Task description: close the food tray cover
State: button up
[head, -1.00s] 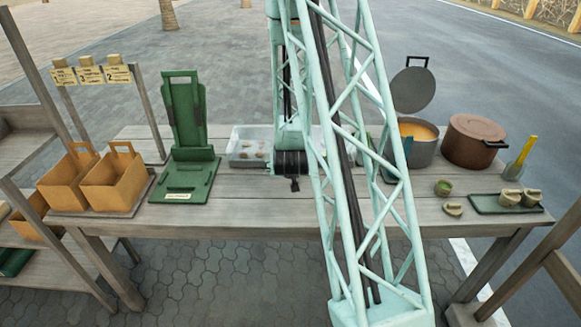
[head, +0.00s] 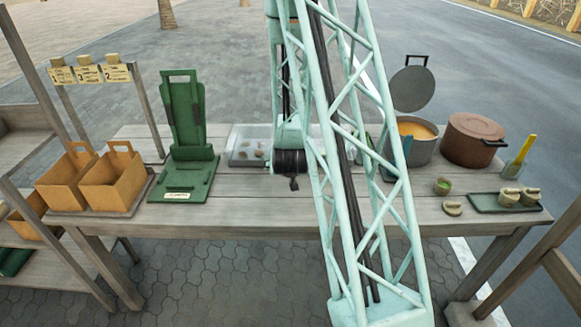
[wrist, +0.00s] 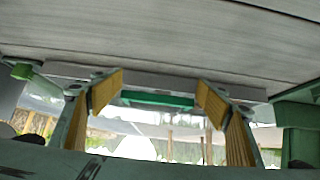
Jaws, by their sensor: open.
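The food tray (head: 248,152) is a pale clear tray with several small light pieces in it, near the middle back of the table. My arm hides its right part, so I cannot tell how its cover stands. I cannot tell whether the fingers touch the bar.
A green stand with an upright panel (head: 185,115) is left of the tray. Brown boxes (head: 112,180) stand further left. To the right are an open pot of orange food (head: 420,133), a lidded brown pot (head: 472,140) and a small dark tray (head: 485,205) with cups. The table front is mostly clear.

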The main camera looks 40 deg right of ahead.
jog(key=o, duration=0.4)
jog(key=shift+r, duration=0.2)
jog(key=shift+r, duration=4.8)
jog(key=shift+a+r, duration=0.1)
